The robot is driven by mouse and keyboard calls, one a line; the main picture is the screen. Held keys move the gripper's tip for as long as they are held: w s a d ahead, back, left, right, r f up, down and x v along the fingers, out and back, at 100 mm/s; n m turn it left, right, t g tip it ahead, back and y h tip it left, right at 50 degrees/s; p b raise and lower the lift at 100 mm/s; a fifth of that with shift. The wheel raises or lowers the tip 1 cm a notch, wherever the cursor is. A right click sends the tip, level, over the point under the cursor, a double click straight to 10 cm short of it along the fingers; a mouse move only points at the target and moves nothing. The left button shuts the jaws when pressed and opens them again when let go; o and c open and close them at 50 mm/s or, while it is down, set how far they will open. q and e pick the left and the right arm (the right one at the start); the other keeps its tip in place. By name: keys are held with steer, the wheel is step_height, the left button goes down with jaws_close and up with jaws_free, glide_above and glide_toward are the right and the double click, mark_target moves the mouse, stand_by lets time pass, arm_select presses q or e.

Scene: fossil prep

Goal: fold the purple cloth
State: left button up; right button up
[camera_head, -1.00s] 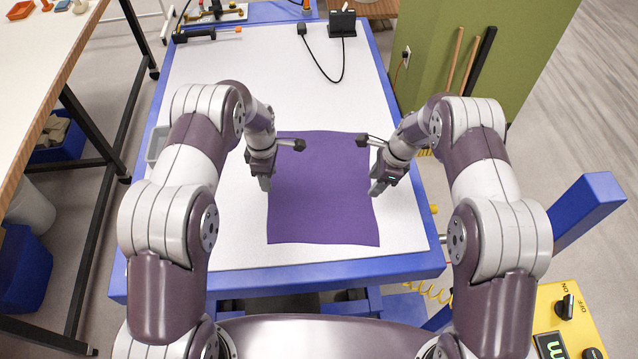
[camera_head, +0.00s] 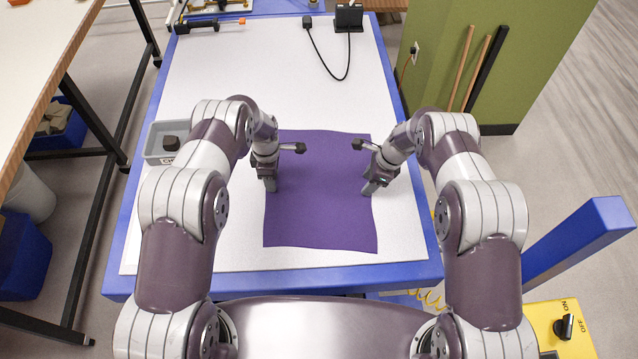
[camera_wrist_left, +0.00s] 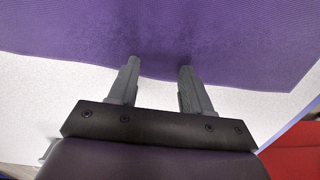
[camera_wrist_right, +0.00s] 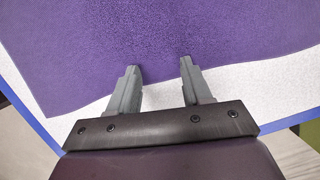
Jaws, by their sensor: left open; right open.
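The purple cloth (camera_head: 320,205) lies flat and unfolded on the white table top, in the middle near the front edge. My left gripper (camera_head: 270,186) is open at the cloth's left edge. In the left wrist view its two fingers (camera_wrist_left: 157,72) are apart and their tips reach over the edge of the cloth (camera_wrist_left: 160,35). My right gripper (camera_head: 370,190) is open at the cloth's right edge. In the right wrist view its fingertips (camera_wrist_right: 160,68) are apart and just over the cloth's edge. I cannot tell whether the fingertips touch the cloth.
The white table (camera_head: 300,85) is clear behind the cloth. A grey bin (camera_head: 160,152) with a dark object stands at the left edge, beside my left arm. A black device (camera_head: 348,18) with a cable stands at the back. A blue post (camera_head: 580,240) rises at the right.

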arm_select(q)
steer(key=shift+f, duration=0.1)
jaws_close()
arm_select(e)
jaws_close()
